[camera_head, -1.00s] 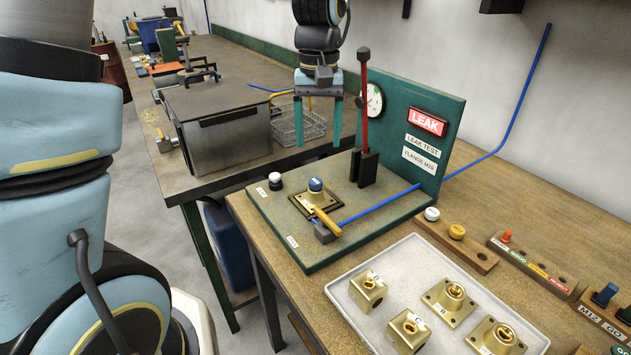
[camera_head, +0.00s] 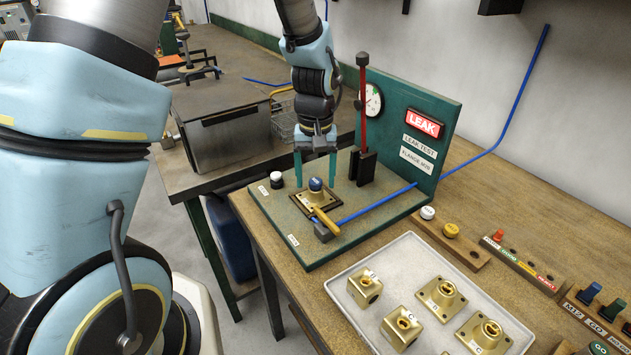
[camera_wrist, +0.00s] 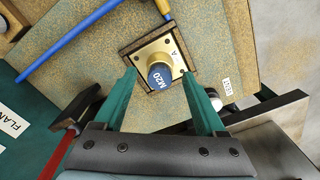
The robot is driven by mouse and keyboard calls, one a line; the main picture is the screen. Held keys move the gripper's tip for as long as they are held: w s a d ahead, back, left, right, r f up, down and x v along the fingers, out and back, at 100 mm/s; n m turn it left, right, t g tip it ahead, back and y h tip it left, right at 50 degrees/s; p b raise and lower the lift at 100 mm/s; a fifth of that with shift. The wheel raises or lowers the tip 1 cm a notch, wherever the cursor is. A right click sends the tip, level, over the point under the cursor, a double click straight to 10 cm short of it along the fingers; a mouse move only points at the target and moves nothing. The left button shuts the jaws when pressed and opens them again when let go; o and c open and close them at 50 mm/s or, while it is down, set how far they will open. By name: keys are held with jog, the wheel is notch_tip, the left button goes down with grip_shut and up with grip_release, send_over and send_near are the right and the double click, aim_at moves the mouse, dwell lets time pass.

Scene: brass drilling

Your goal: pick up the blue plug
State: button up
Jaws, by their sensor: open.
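The blue plug (camera_head: 315,184) sits upright in the brass flange (camera_head: 316,199) on the green leak test fixture. In the wrist view the blue plug (camera_wrist: 159,76) is marked M20, and the brass plate (camera_wrist: 172,55) around it carries a letter A. My gripper (camera_head: 315,182) is open, with its two teal fingers reaching down at either side of the plug. In the wrist view the fingers of my gripper (camera_wrist: 162,82) stand apart with the plug between their tips in the picture. I see no contact between them and the plug.
A red-handled lever (camera_head: 363,110) stands just behind the flange. A white tray (camera_head: 408,335) holds several brass parts.

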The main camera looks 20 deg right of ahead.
grip_shut()
dwell(0.6)
